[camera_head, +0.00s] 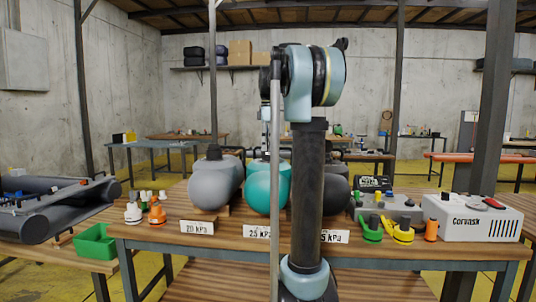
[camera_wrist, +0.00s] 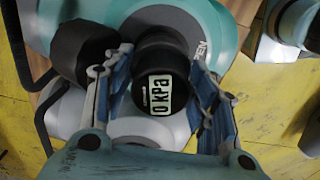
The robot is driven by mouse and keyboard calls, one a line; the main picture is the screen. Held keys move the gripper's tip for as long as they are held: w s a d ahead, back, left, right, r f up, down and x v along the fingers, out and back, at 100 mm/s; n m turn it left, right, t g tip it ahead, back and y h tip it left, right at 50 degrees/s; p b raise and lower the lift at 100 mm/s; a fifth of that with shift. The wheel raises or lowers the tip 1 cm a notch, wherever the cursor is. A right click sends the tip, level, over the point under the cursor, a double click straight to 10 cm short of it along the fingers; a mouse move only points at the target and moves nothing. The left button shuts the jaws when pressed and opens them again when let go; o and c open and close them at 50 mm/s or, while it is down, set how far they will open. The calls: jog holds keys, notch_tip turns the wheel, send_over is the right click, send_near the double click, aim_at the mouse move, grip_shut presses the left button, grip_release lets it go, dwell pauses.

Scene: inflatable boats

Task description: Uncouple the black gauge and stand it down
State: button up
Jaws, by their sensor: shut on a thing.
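In the head view the teal tube (camera_head: 262,188) sits on the bench behind a card partly reading 25, between a grey tube (camera_head: 212,187) and a dark tube (camera_head: 336,190).
The wooden bench (camera_head: 160,231) holds white and orange fittings (camera_head: 144,210) at left. Green and yellow fittings (camera_head: 388,230), an orange one (camera_head: 431,230) and a white Corvask box (camera_head: 470,218) stand at right. A green tray (camera_head: 95,241) is at lower left. Bare wood shows along the front edge.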

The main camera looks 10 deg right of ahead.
jog(key=shift+r, duration=0.45)
dwell(0.6)
jog(key=shift+r, duration=2.15)
